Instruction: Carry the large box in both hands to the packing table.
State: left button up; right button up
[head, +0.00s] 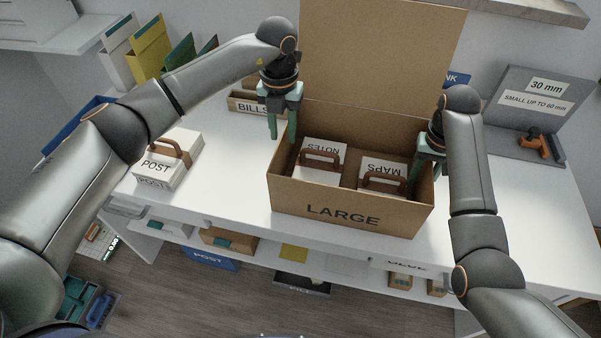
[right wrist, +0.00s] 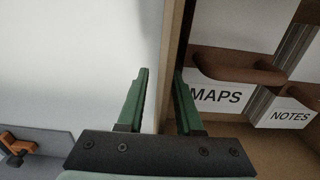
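The large box (head: 330,212) is open brown cardboard marked LARGE, standing on the white desk (head: 235,190) with its lid raised at the back. Inside are a NOTES pack (head: 327,148) and a MAPS pack (head: 380,171), both with brown handles. My left gripper (head: 282,137) points down at the box's left wall, fingers apart; I cannot tell whether they straddle the wall. My right gripper (head: 420,178) is at the right wall. In the right wrist view its fingers (right wrist: 161,75) are apart, with the wall's rim between them. I cannot tell which surface is the packing table.
A POST pack (head: 160,170) lies on the desk left of the box. A BILLS tray (head: 245,104) is behind my left gripper. A grey stand with a 30 mm sign (head: 545,86) and an orange tool (head: 535,146) are at right. Shelves below hold small boxes.

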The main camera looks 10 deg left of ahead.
pick_arm(q)
notch_tip(320, 180, up, 7)
dwell(0.3)
dwell(0.4)
